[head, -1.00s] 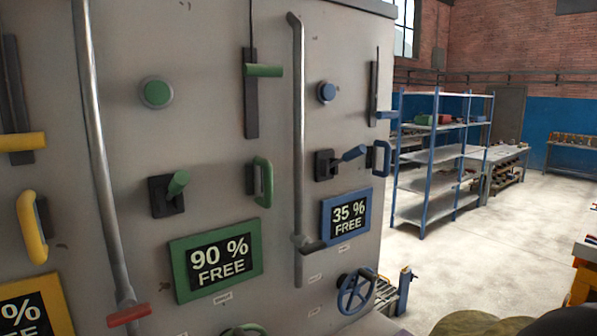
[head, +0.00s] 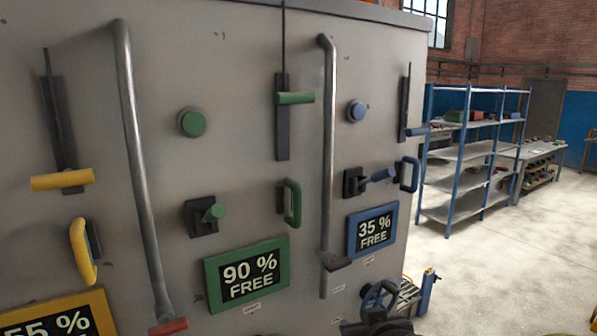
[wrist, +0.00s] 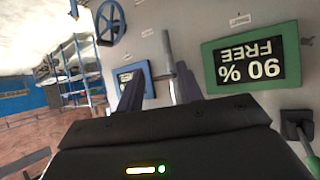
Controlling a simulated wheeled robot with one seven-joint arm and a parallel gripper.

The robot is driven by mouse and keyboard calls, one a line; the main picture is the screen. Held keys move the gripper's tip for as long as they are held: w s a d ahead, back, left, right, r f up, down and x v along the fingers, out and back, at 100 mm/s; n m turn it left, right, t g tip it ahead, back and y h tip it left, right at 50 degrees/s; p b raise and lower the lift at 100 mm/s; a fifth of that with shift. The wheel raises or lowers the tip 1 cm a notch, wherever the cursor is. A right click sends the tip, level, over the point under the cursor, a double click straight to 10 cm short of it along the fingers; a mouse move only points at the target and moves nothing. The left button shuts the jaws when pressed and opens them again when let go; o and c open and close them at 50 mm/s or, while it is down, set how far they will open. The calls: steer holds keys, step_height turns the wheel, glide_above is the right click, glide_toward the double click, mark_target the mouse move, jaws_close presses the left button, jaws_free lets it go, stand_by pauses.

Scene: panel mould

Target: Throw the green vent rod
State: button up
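The green sign (head: 247,275), green button (head: 192,122) and green loop handle (head: 291,204) are close by. Grey pipes (head: 140,160) stand out from the panel on both sides. Yellow controls (head: 62,180) are left, blue ones right. Open floor (head: 510,250) and shelves (head: 470,150) lie right.

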steer(key=a+r+n+t+y+p, duration=0.1)
steer(key=a+r+t+y, duration=0.1)
steer(key=r, duration=0.7)
steer(key=a+r+n+t+y+p, duration=0.1)
steer(key=a+r+t+y+p, duration=0.1)
steer(key=r, duration=0.8)
steer(key=shift+a+r+t+y+p, duration=0.3)
steer(key=shift+a+t+y, duration=0.2)
steer(key=shift+a, duration=0.35)
steer(key=shift+w+f+b, duration=0.1)
steer(key=shift+f+b, duration=0.05)
steer(key=shift+b, duration=0.25)
steer(key=b+x, duration=0.2)
steer(key=b, duration=0.3)
steer(key=shift+f+b, duration=0.15)
steer(key=shift+b, duration=0.2)
steer(key=b, duration=0.4)
steer(key=shift+w+a, duration=0.15)
steer(key=shift+w, duration=0.2)
